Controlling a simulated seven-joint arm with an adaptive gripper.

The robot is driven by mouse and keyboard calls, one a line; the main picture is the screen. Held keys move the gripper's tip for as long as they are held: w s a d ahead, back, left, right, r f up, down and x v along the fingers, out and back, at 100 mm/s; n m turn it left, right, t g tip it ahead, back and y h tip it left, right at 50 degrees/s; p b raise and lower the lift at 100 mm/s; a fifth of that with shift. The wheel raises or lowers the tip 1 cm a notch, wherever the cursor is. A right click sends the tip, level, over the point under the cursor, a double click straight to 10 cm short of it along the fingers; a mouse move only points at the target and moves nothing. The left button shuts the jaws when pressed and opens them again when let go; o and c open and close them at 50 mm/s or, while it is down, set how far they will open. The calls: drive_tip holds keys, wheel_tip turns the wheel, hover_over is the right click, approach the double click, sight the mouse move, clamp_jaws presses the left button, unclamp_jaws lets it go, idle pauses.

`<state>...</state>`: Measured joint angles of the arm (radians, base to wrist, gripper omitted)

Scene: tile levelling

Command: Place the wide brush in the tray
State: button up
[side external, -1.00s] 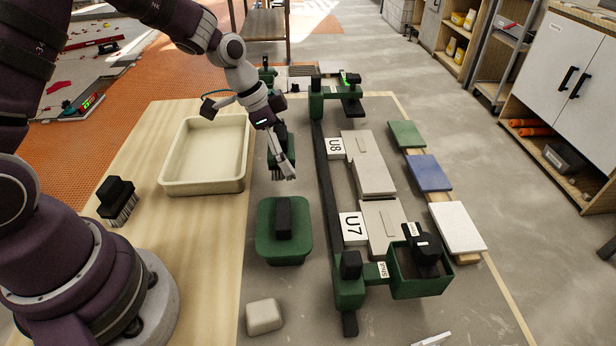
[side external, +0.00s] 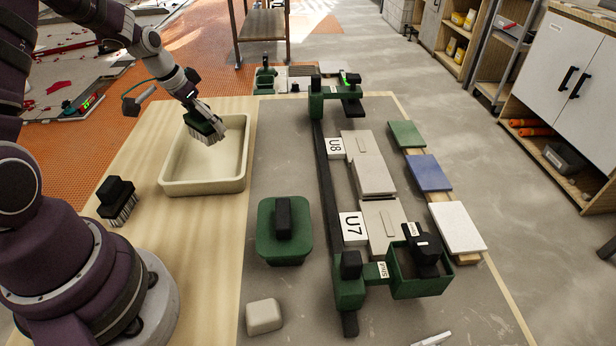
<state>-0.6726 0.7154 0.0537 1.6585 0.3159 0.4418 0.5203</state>
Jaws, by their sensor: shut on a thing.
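The wide brush (side external: 208,128) has a green body and pale bristles that point down. My gripper (side external: 195,107) is shut on its top and holds it tilted above the far part of the tray. The cream tray (side external: 203,187) is a shallow rectangular one on the wooden board, and the part of it that shows is empty. The brush appears to be apart from the tray floor, though the exact height is hard to tell.
A smaller black brush (side external: 117,200) stands left of the tray. A green block with a black handle (side external: 284,232) and a pale block (side external: 264,316) lie on the grey surface. The green rail frame (side external: 327,190) with tiles stands to the right.

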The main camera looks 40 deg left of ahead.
sight(216, 155)
wheel_tip(216, 155, down, 5)
drive_tip(key=shift+f, duration=0.15)
drive_tip(key=o, duration=1.1)
drive_tip(key=shift+f, duration=0.1)
